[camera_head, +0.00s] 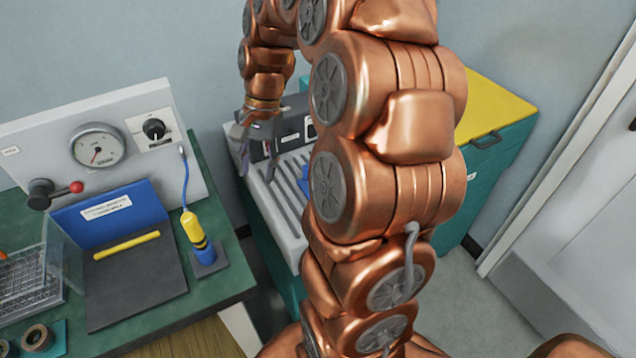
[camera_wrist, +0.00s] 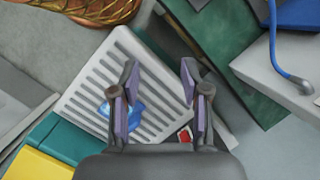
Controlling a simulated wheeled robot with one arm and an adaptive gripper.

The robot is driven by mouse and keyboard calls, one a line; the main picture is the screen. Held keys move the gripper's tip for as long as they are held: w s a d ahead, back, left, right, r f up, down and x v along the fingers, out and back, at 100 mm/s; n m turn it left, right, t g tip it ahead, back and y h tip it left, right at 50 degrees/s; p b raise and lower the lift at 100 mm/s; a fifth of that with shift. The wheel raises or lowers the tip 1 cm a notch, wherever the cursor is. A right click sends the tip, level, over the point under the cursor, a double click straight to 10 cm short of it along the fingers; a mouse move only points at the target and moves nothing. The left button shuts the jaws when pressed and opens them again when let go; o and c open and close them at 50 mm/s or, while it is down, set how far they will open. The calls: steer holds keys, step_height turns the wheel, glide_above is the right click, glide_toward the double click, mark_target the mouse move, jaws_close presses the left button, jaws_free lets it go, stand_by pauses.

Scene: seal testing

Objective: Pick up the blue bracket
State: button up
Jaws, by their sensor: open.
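The blue bracket (camera_wrist: 137,113) lies on a pale grey slotted surface (camera_wrist: 98,75) in the wrist view, partly hidden behind my left finger. In the head view only a small blue part of it (camera_head: 304,186) shows beside my arm, on the slotted top (camera_head: 290,222). My gripper (camera_wrist: 159,78) is open and empty, above the slotted surface, with the bracket toward its left finger. In the head view my gripper (camera_head: 257,163) is over the back left of the slotted top, apart from the bracket.
A dark control box (camera_head: 293,128) stands behind the slotted top. On the left, a green bench (camera_head: 215,285) carries a gauge panel (camera_head: 110,110), a yellow-handled tool (camera_head: 194,230) and a wire rack (camera_head: 30,280). A yellow-topped teal cabinet (camera_head: 495,112) stands at right.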

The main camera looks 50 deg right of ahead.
steer(key=w+d+f+m+t, duration=0.1)
steer(key=d+f+m, duration=0.1)
steer(key=d, duration=0.3)
steer(key=w+d+f+m, duration=0.2)
steer(key=d+m, duration=0.1)
steer(key=d, duration=0.3)
steer(key=m+t+y+b, duration=0.1)
steer(key=m+b, duration=0.1)
steer(key=m, duration=0.2)
glide_toward(302, 182)
steer(key=shift+s+d+r, duration=0.1)
steer(key=shift+d+r, duration=0.3)
steer(key=shift+d, duration=0.2)
steer(key=shift+d+r, duration=0.4)
steer(key=shift+d, duration=0.25)
steer(key=shift+d+f+m+p, duration=0.15)
steer(key=shift+d+m+p, duration=0.05)
steer(key=shift+m+p, duration=0.1)
steer(key=shift+a+f, duration=0.1)
steer(key=shift+f, duration=0.15)
steer(key=shift+p+x, duration=0.55)
steer(key=shift+x, duration=0.95)
steer(key=p+x, duration=0.1)
steer(key=x, duration=0.3)
steer(key=shift+f, duration=0.1)
steer(key=shift+c, duration=0.3)
jaws_close()
